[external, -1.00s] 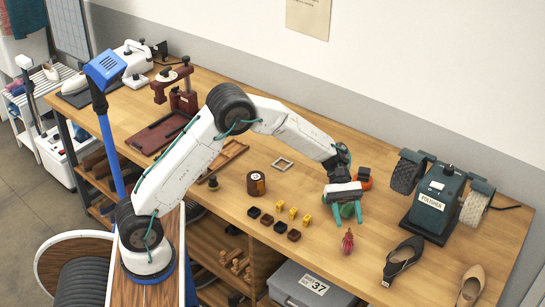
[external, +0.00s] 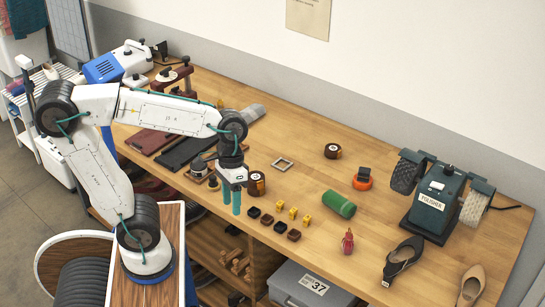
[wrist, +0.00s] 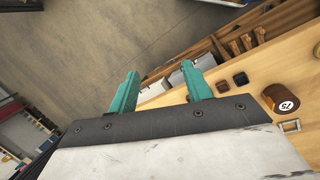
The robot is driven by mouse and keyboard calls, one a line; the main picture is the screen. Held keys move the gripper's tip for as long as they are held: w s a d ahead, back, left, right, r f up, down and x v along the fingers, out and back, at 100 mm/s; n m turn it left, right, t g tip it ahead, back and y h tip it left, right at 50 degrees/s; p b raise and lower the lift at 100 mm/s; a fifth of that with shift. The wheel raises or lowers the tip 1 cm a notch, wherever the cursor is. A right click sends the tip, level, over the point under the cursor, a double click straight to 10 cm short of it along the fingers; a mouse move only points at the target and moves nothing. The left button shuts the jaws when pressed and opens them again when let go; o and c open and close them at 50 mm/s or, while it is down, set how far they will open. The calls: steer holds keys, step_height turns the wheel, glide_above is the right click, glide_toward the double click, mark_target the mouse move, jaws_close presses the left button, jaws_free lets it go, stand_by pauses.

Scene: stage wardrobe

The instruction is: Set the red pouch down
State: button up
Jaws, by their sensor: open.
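A small red object, which looks like the red pouch (external: 347,241), stands on the table near its front edge, left of the black shoe. My gripper (external: 231,203) is well to its left, pointing down near the table's front edge, with its teal fingers apart. In the wrist view my gripper (wrist: 162,75) is open with nothing between the fingers; the floor and table edge show beyond. The red pouch is not visible in the wrist view. Nothing touches the pouch in the external view.
A green cylinder (external: 339,204) lies behind the pouch. Small yellow and dark blocks (external: 280,227) and a brown spool (external: 257,184) are right of my gripper. A black shoe (external: 402,258) and the polisher (external: 432,200) stand at the right. A grey bin (external: 305,285) is below the edge.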

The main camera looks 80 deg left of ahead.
steer(key=s+a+f+m+t+y, duration=0.2)
steer(key=s+a+m+y, duration=0.1)
steer(key=s, duration=0.6)
steer(key=shift+a+m, duration=0.15)
steer(key=shift+m, duration=0.35)
steer(key=shift+f, duration=0.1)
